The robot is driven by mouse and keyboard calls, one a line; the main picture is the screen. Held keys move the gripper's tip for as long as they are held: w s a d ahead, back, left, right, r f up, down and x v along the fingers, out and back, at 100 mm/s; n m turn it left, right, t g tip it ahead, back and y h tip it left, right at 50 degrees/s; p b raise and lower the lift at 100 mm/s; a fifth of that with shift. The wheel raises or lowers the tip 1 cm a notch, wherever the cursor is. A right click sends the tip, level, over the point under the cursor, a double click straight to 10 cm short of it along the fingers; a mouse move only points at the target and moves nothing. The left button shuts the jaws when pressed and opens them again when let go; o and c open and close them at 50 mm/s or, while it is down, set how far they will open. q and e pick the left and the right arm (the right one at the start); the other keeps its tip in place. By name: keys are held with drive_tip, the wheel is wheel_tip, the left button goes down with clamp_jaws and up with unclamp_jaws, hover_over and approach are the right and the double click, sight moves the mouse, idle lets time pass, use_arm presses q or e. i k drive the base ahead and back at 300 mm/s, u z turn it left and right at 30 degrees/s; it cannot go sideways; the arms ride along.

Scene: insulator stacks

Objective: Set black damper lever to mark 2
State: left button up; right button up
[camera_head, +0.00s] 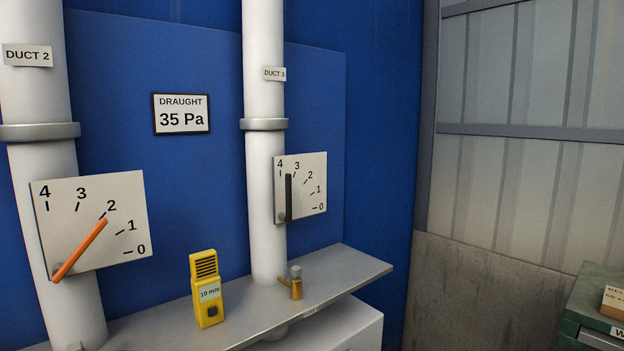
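The black damper lever (289,197) is on the square white dial plate (315,196) on the DUCT 3 pipe. It stands nearly upright from its pivot at the plate's lower left. Its tip lies between the marks for 4 and 3. Mark 2 (306,182) is to the right of the tip, with 1 and 0 further down the plate's right side. Neither of my grippers is in view, and nothing touches the lever.
An orange lever (80,250) on the DUCT 2 plate (70,215) points to its mark 2. Below, a grey shelf (345,272) holds a yellow meter (206,290) and a small brass fitting (296,288). A green cabinet (585,290) stands at the lower right.

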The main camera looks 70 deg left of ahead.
sight(287, 217)
drive_tip(key=u, duration=0.95)
drive_tip(key=i, duration=1.05)
drive_tip(key=u, duration=1)
